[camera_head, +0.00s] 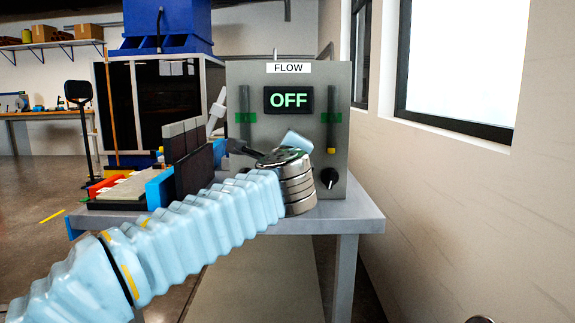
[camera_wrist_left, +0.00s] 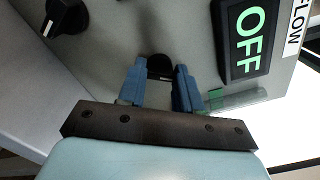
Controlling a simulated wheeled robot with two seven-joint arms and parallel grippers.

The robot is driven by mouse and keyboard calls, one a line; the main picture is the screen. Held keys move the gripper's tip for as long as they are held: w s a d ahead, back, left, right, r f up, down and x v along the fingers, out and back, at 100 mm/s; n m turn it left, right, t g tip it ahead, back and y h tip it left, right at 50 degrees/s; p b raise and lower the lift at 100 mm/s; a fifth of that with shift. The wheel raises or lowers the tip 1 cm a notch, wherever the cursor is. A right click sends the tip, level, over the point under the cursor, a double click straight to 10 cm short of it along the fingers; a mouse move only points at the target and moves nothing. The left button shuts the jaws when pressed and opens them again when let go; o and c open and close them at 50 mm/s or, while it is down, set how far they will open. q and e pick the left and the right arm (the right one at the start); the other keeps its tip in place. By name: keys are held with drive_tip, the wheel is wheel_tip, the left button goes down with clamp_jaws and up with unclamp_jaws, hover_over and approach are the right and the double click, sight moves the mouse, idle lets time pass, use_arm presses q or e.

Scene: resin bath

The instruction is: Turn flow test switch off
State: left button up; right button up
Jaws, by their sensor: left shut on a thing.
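The grey flow panel (camera_head: 243,80) stands at the back of the bench, with a white FLOW label (camera_head: 288,68) and a display (camera_head: 289,100) that reads OFF in green. The display also shows turned on its side in the left wrist view (camera_wrist_left: 246,38). My left gripper (camera_wrist_left: 159,86) is in front of the panel, its two blue fingers shut on a black switch (camera_wrist_left: 160,66). In the head view my left wrist hides the fingers and that switch. My right gripper is not in view.
A black knob (camera_head: 328,178) with a pale mark sits low on the panel's right. Another knob (camera_wrist_left: 65,16) shows in the left wrist view. The grey bench (camera_head: 342,212) carries a blue-ended rack (camera_head: 160,188) at left. A wall with windows (camera_head: 460,65) stands at right.

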use_arm(q)
drive_tip(key=shift+f+n+b, duration=0.15)
drive_tip(key=shift+n+b, duration=0.85)
drive_tip(key=shift+n, duration=0.55)
drive_tip(key=shift+f+n+b, duration=0.1)
drive_tip(key=shift+n+b, duration=0.9)
drive_tip(key=shift+n, duration=0.55)
drive_tip(key=o, duration=1)
drive_tip(key=shift+r, duration=0.1)
drive_tip(key=shift+o, duration=0.2)
drive_tip(key=s+b, duration=0.2)
drive_tip(key=s, duration=1.1)
drive_tip(key=shift+s, duration=0.4)
